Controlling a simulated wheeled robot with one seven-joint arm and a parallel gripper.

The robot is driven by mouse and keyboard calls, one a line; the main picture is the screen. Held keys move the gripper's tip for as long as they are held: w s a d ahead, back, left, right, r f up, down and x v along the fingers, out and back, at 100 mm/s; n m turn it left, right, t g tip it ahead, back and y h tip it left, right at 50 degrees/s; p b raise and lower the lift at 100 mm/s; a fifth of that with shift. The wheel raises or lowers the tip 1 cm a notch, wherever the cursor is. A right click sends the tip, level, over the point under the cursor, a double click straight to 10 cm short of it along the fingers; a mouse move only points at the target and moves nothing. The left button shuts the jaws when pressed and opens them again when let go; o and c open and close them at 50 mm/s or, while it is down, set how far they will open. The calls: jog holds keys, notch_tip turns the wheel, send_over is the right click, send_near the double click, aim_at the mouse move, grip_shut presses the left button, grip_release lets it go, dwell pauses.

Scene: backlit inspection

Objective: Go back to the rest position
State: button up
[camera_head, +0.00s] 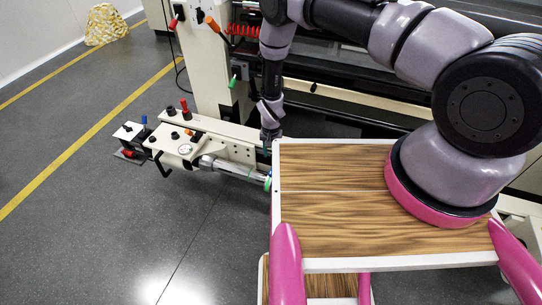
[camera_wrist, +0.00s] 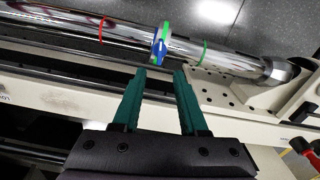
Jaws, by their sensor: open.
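My gripper (camera_wrist: 160,82) is open in the wrist view, with two green fingers apart and nothing between them. Just beyond its fingertips lies a shiny metal cylinder (camera_wrist: 120,35) with a red ring, a green ring and a blue-green disc (camera_wrist: 160,45) around it. In the head view my arm reaches down to the machine, and my gripper is small and mostly hidden behind the wooden top's corner.
A cream machine bench (camera_head: 215,128) with levers and knobs stands beneath my arm. A wooden top with a white rim (camera_head: 330,235) is at the front. Open grey floor (camera_head: 120,230) with yellow lines lies to the left. A yellow patterned bundle (camera_head: 106,25) sits far back.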

dwell(0.3)
